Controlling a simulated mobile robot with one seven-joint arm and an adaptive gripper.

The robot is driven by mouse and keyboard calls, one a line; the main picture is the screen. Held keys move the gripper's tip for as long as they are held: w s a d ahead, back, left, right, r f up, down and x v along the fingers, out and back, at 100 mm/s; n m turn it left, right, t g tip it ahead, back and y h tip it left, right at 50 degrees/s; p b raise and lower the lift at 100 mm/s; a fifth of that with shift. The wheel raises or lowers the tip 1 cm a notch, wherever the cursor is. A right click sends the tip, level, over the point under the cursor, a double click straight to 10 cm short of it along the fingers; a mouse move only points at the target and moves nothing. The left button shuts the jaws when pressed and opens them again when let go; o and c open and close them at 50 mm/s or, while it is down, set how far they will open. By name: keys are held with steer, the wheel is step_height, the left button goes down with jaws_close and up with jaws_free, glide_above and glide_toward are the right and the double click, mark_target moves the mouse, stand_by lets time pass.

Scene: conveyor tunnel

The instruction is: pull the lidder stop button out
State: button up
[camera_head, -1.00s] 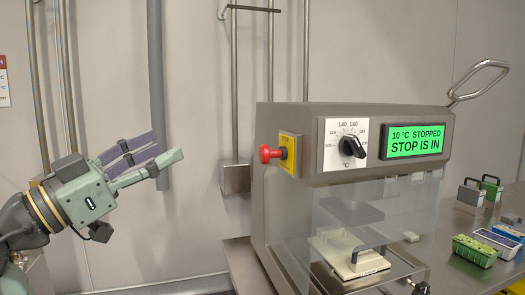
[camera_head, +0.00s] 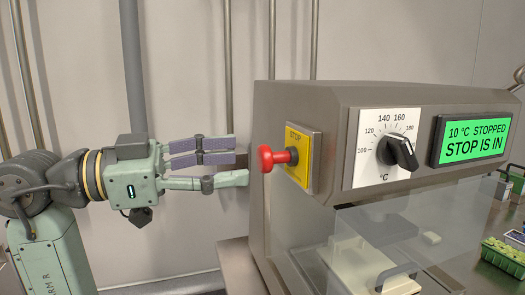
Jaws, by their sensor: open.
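The lidder stop button (camera_head: 268,158) is a red knob on a yellow plate (camera_head: 301,146) marked STOP, on the left side of the grey metal lidder (camera_head: 380,93). The green display (camera_head: 474,139) reads "10 °C STOPPED" and "STOP IS IN". My gripper (camera_head: 240,162) is open, its fingers pointing right toward the red knob. In the picture the fingertips end just left of the knob, with a small gap. The depth between them is hard to tell. Nothing is between the fingers.
A black temperature dial (camera_head: 397,154) sits on a white scale right of the button. A clear guard (camera_head: 400,215) hangs below over a pale block. Metal pipes run up the wall behind my gripper. Green-filled trays (camera_head: 503,255) lie at the far right.

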mark_target(259, 160)
steer(key=p+x, duration=0.1)
steer(key=x, duration=0.4)
steer(key=shift+w+d, duration=0.2)
steer(key=shift+d, duration=0.15)
steer(key=shift+c, duration=0.3)
jaws_close()
